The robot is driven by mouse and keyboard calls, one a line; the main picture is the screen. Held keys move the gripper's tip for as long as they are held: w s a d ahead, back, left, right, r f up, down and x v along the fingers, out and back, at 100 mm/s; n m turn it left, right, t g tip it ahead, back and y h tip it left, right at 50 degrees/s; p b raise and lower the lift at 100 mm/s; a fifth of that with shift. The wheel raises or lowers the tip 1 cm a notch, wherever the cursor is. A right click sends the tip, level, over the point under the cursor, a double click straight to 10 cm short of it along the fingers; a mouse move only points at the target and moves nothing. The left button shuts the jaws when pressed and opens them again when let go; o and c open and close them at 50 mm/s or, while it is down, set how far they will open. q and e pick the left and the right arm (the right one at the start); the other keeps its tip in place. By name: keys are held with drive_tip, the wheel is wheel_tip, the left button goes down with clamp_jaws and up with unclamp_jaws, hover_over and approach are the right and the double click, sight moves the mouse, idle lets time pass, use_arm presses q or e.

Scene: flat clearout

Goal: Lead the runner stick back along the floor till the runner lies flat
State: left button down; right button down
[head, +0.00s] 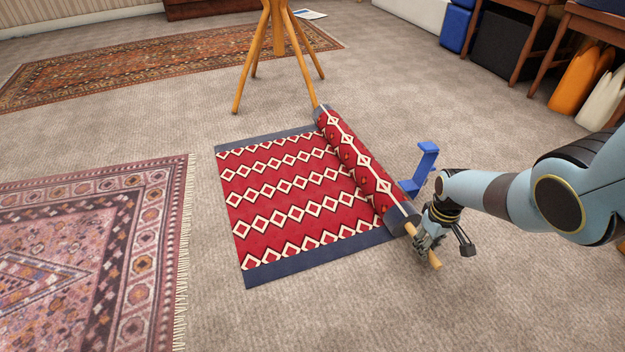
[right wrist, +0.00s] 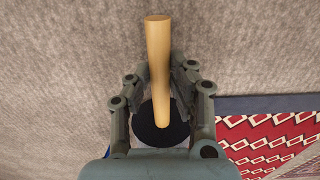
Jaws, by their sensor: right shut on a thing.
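The red runner (head: 290,195) with cream diamond rows and dark blue ends lies partly flat on the carpet. Its right part is wound into a roll (head: 362,165) along the right side. The wooden runner stick (head: 433,257) sticks out of the roll's near end, and its far tip shows at the other end by the tripod leg. My right gripper (head: 428,240) is shut on the near end of the stick, low over the floor. In the right wrist view the stick (right wrist: 159,65) runs between both fingers, and the flat runner (right wrist: 270,140) shows at the lower right. My left gripper is out of view.
A blue bracket-like object (head: 420,170) is on the floor right of the roll. A fringed pink rug (head: 90,250) lies left.

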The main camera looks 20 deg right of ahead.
drive_tip(key=d+b, duration=0.1)
drive_tip(key=d, duration=0.2)
drive_tip(key=shift+d+f, duration=0.1)
drive_tip(key=shift+d, duration=1.4)
